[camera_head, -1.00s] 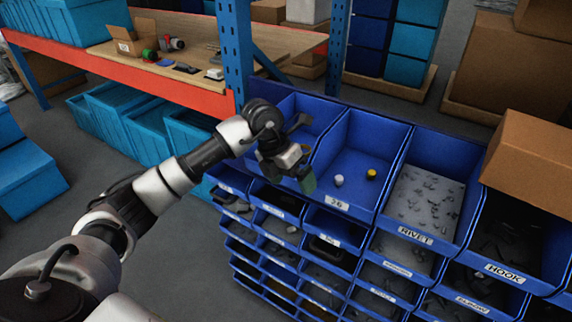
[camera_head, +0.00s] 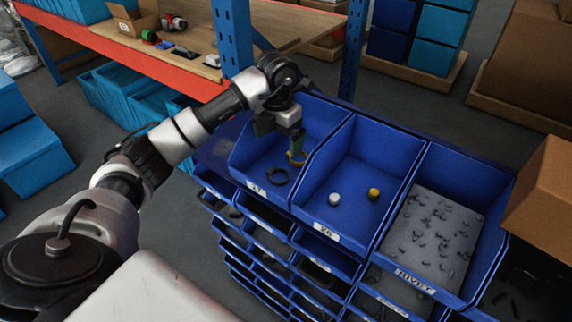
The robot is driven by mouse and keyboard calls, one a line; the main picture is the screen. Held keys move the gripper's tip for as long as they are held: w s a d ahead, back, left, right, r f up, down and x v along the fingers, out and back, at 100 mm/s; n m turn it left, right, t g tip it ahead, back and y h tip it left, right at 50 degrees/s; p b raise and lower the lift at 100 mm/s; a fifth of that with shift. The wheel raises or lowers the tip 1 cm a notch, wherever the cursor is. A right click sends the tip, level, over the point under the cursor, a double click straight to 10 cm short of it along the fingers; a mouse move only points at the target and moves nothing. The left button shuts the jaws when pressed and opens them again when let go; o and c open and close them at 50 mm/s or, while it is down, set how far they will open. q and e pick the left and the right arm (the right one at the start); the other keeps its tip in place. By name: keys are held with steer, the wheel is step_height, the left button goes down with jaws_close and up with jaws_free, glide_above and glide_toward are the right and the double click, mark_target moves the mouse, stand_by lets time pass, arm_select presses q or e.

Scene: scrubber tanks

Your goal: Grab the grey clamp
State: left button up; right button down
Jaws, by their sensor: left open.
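A dark grey ring-shaped clamp (camera_head: 277,177) lies on the floor of the left blue bin (camera_head: 242,156), near its labelled front edge. A yellow ring (camera_head: 297,159) is in the same bin, to the right of and behind the grey one. My left gripper (camera_head: 281,138) is open above this bin, pointing down with its two fingers apart. It is apart from the grey clamp, which shows above and left of the bin's front right corner. The right fingertip overlaps the yellow ring in the picture; I cannot tell if they touch. My right gripper is not in view.
The bin to the right holds a white cap (camera_head: 334,199) and a yellow cap (camera_head: 374,194). Further right is a bin of rivets (camera_head: 435,240) and a cardboard box (camera_head: 545,205). A blue shelf post (camera_head: 233,40) stands close behind my left arm.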

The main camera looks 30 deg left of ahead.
arm_select(q)
steer(key=p, duration=0.1)
glide_above(280, 176)
steer(key=f, duration=0.4)
steer(key=shift+s+a+f, duration=0.15)
steer(key=shift+a+f, duration=0.1)
steer(key=shift+f, duration=0.15)
steer(key=f, duration=0.1)
steer(key=f+p, duration=0.1)
steer(key=f, duration=0.2)
steer(key=shift+d+f+p, duration=0.25)
steer(key=shift+p, duration=0.15)
steer(key=shift+f, duration=0.35)
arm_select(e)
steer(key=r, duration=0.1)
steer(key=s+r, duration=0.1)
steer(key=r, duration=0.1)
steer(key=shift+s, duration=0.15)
arm_select(q)
steer(key=shift+w, duration=0.2)
steer(key=shift+c, duration=0.3)
steer(key=c, duration=0.9)
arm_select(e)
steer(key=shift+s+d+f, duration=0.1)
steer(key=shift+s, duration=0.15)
